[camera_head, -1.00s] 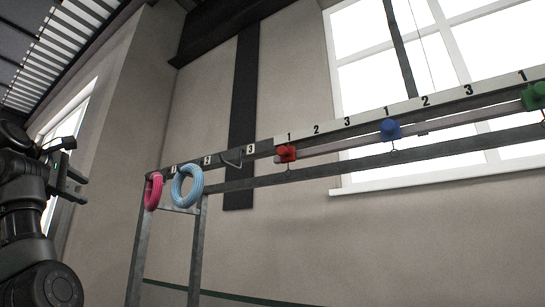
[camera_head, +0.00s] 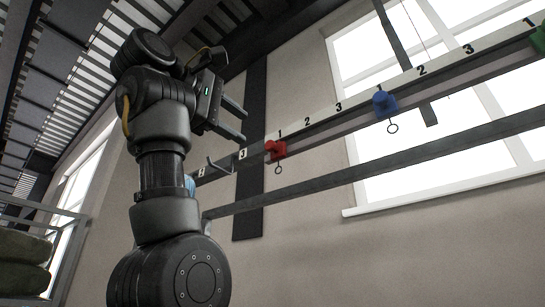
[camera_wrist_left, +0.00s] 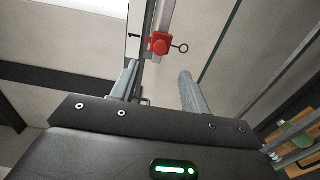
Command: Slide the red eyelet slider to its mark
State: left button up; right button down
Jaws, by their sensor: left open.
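The red eyelet slider (camera_head: 276,149) sits on the rail (camera_head: 335,130) at the mark 1 of its number strip, with its ring hanging below. In the left wrist view the red slider (camera_wrist_left: 160,44) shows ahead of the fingers, beside the digit 1, with its ring to the right. My left gripper (camera_head: 243,125) is open and empty, a little up and left of the red slider, apart from it. Its two fingers also show in the left wrist view (camera_wrist_left: 158,85). The marks 2 and 3 lie to the right of the slider. My right gripper is not in view.
A blue slider (camera_head: 384,104) with a ring and a green slider (camera_head: 539,40) sit farther right along the rail. A grey hook (camera_head: 218,166) sticks out left of the red slider. A lower bar (camera_head: 370,170) runs beneath. A blue coil (camera_head: 190,184) is mostly hidden behind my arm.

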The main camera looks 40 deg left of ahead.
aim_at(268, 145)
pick_arm(q)
jog(key=w+p, duration=0.2)
jog(key=w, duration=0.1)
jog(key=w+p, duration=0.2)
jog(key=w, duration=0.1)
jog(key=w+p, duration=0.2)
jog(key=w, duration=0.1)
jog(key=shift+w+r+p, duration=0.25)
jog(key=shift+w+p, duration=0.1)
jog(key=shift+w+a+f+p, duration=0.1)
jog(key=shift+w+a+p, duration=0.2)
jog(key=shift+p, duration=0.35)
jog(key=shift+w+d+f, duration=0.15)
jog(key=shift+w+d, duration=0.05)
jog(key=shift+w, duration=0.1)
jog(key=shift+w+f, duration=0.1)
jog(key=shift+w, duration=0.05)
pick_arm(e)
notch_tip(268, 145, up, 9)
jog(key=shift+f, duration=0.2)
